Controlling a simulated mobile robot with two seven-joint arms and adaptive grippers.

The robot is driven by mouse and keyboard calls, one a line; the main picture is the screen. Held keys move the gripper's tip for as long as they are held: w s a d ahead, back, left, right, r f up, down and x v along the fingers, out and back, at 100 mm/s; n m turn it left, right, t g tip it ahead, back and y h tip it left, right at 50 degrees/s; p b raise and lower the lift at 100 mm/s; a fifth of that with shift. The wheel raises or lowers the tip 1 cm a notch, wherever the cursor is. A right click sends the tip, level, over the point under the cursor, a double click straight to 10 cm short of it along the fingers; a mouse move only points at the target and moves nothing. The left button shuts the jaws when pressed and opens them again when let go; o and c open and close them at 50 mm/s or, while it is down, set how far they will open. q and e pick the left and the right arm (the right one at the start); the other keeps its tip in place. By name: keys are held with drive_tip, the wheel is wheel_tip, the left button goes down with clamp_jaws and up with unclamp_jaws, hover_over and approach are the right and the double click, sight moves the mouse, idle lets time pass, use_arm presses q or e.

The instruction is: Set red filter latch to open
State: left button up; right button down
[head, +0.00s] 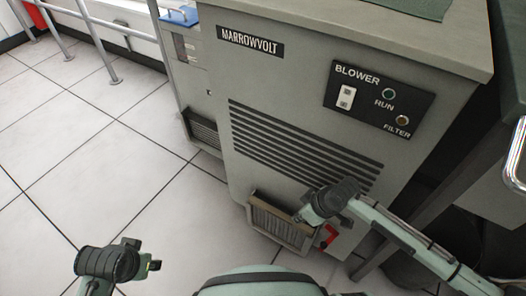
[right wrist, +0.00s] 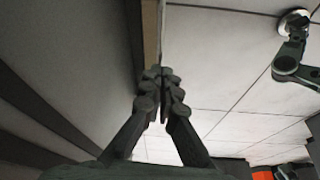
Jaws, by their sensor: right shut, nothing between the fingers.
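The red filter latch (head: 331,236) sits low on the front of the grey cabinet, at the right side of the filter frame (head: 275,222). My right gripper and wrist partly cover that area in the head view, so the latch's exact angle is hard to read. My right gripper (head: 304,214) is in front of the filter frame, left of the latch. In the right wrist view its fingers (right wrist: 160,88) are shut and empty, close by a tan edge (right wrist: 151,40). My left gripper (head: 156,265) is low at left over the floor, away from the cabinet; its fingers are too small to judge.
The cabinet's louvred vent (head: 300,145) is above the filter frame. A blower panel (head: 378,100) with a white switch and RUN and FILTER lamps is higher up. A dark table leg (head: 425,205) stands at right. The tiled floor at left is clear up to a metal rail (head: 95,35).

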drive_tip(key=p+v, duration=0.2)
drive_tip(key=v, duration=0.5)
drive_tip(key=w+a+r+t+y+b, duration=0.2)
drive_tip(key=w+a+r+t+y, duration=0.1)
drive_tip(key=a+r, duration=0.3)
drive_tip(key=w+a+r+m+t+y+b, duration=0.1)
drive_tip(key=w+a+r+t+y+b, duration=0.2)
drive_tip(key=a+r, duration=0.4)
wheel_tip(320, 180, up, 3)
drive_tip(key=w+t, duration=0.1)
drive_tip(key=t, duration=0.1)
drive_tip(key=shift+t+y, duration=0.3)
